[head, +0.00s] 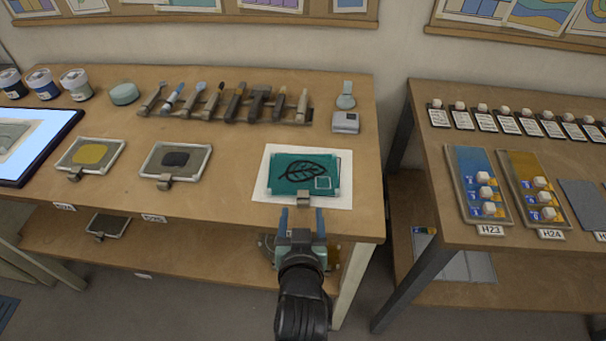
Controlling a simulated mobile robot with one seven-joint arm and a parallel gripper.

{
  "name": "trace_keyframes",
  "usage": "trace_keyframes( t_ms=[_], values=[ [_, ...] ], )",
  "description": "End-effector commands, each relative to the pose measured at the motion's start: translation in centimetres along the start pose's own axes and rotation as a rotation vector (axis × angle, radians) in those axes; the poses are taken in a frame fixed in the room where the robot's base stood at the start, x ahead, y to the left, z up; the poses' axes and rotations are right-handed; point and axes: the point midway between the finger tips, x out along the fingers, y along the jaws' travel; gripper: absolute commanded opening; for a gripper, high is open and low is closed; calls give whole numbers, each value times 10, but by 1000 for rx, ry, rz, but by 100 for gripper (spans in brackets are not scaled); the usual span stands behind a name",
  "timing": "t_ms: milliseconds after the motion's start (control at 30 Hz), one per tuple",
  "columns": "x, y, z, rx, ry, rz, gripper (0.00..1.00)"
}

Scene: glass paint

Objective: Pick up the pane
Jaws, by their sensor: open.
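The pane (291,185) is teal-green with a dark leaf drawing and a small pale square near its lower right corner. It lies flat on a white sheet (340,160) near the front right corner of the wooden table. A small grey clip or tab (304,199) sits at the pane's front edge. My gripper (302,212) is open and empty, just in front of the pane's front edge and in line with that tab. Its two blue fingers point at the table. I cannot tell whether they touch anything.
Two framed trays, one yellow (90,154) and one dark (175,161), lie left on the table. A rack of brushes (240,105) stands behind. A small grey box (346,122) sits behind right. A gap separates the right table (420,185), which holds panels and labelled cards.

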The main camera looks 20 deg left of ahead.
Motion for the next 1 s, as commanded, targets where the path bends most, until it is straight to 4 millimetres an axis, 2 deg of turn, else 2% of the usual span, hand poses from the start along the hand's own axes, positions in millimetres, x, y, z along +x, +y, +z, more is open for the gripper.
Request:
trace_keyframes(
  t_ms=[333, 500, 700, 1000],
  values=[
    [41, 1, 2, -1, 1, 0, 68],
    [49, 1, 3, -1, 2, 0, 68],
    [48, 1, 3, -1, 2, 0, 66],
    [48, 1, 3, 0, 1, 0, 12]
  ],
)
